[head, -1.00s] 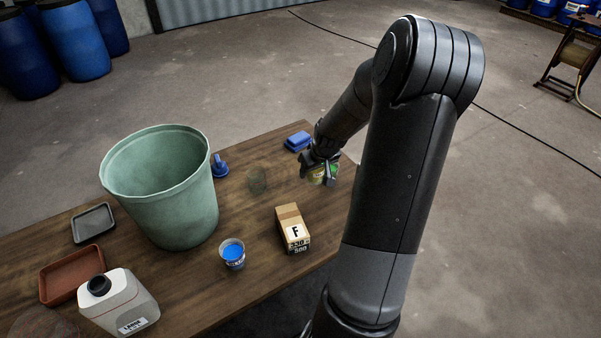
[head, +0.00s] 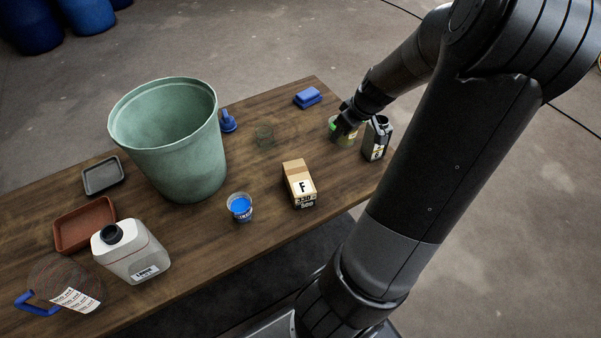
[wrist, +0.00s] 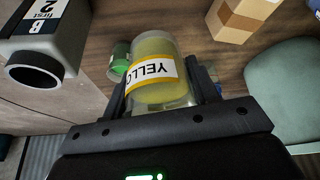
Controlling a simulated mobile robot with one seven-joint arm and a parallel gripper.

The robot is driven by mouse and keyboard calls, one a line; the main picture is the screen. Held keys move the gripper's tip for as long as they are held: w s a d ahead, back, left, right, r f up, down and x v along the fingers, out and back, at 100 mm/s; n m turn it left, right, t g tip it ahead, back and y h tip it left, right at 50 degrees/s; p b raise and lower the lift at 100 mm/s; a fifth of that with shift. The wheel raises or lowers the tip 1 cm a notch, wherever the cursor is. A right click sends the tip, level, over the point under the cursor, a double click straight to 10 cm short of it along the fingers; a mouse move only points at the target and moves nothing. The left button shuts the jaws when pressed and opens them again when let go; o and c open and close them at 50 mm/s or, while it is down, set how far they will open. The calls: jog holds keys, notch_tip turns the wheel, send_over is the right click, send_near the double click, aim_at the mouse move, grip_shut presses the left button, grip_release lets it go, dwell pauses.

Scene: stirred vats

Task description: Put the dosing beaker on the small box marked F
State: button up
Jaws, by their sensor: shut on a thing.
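My gripper (head: 345,124) is at the right end of the table, shut on a clear beaker (wrist: 152,72) with yellow contents and a label reading "YELLO". In the wrist view the beaker is between the two fingers (wrist: 160,92). In the head view it is partly hidden by the gripper, and I cannot tell whether it touches the table. The small box marked F (head: 299,184) stands on the table, left of and nearer than my gripper. Its cardboard top (wrist: 245,14) is bare. A clear cup of blue liquid (head: 240,207) stands left of the box.
A green-filled cup (wrist: 120,62) is close beside the held beaker. The table between gripper and box looks clear.

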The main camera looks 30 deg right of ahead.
jog(key=s+a+r+n+g+y, duration=0.25)
jog(key=s+a+r+n, duration=0.25)
jog(key=s+a+n, duration=0.35)
jog(key=n, duration=0.3)
send_over(290, 178)
jog(key=d, duration=0.2)
jog(key=shift+m+y, duration=0.25)
jog(key=f, duration=0.7)
jog(key=shift+s+a, duration=0.2)
jog(key=shift+s, duration=0.15)
jog(key=shift+f, duration=2)
jog(key=o, duration=1.1)
jog(key=shift+f, duration=0.1)
jog(key=v, duration=1.2)
jog(key=shift+w+d, duration=0.1)
